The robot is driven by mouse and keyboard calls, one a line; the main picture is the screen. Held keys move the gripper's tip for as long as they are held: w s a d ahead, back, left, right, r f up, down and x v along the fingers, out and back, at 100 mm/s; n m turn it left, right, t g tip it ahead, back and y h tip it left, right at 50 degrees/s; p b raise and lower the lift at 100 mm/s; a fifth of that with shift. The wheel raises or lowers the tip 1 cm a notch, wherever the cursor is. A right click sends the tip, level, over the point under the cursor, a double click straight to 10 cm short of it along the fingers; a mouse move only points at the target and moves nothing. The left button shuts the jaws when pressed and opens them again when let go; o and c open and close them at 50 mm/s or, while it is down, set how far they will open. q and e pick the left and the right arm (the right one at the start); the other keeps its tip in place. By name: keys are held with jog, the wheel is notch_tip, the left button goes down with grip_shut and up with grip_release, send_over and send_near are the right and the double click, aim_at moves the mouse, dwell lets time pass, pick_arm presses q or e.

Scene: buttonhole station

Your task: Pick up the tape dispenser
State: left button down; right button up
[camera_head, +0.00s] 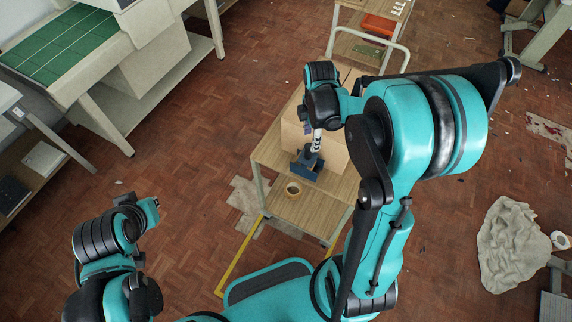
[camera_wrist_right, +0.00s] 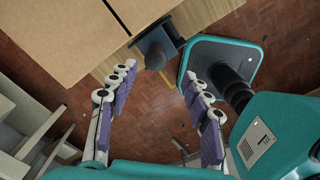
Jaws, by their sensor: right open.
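The tape dispenser (camera_head: 305,168) is a dark blue piece on the small wooden table, in front of a cardboard box. In the right wrist view the dispenser (camera_wrist_right: 157,50) looks dark grey-blue and sits at the table edge, beyond the fingertips. My right gripper (camera_head: 316,143) is right above it in the head view, partly covering it. In the wrist view the right gripper (camera_wrist_right: 160,82) has its two fingers wide apart with nothing between them. Contact with the dispenser cannot be told. My left arm is low at the left; its fingers are not clear.
The wooden table (camera_head: 268,151) also carries a cardboard box (camera_head: 330,152) and a tan tape roll (camera_head: 293,190) near its front. A cart with an orange tray (camera_head: 379,25) stands behind. A bench with a green mat (camera_head: 60,45) is at left. A crumpled cloth (camera_head: 513,243) lies on the floor.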

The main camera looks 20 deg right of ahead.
aim_at(310, 145)
jog(key=shift+f, duration=0.45)
jog(key=shift+d+f+b, duration=0.2)
jog(key=shift+f+b, duration=0.25)
jog(key=shift+f, duration=0.55)
jog(key=f, duration=0.1)
jog(key=f+b, duration=0.1)
jog(key=f, duration=0.1)
jog(key=f+b, duration=0.1)
jog(key=f, duration=0.1)
jog(key=shift+w+a+f, duration=0.1)
jog(key=shift+w+f, duration=0.1)
jog(key=shift+w, duration=0.2)
jog(key=shift+r, duration=0.1)
grip_shut()
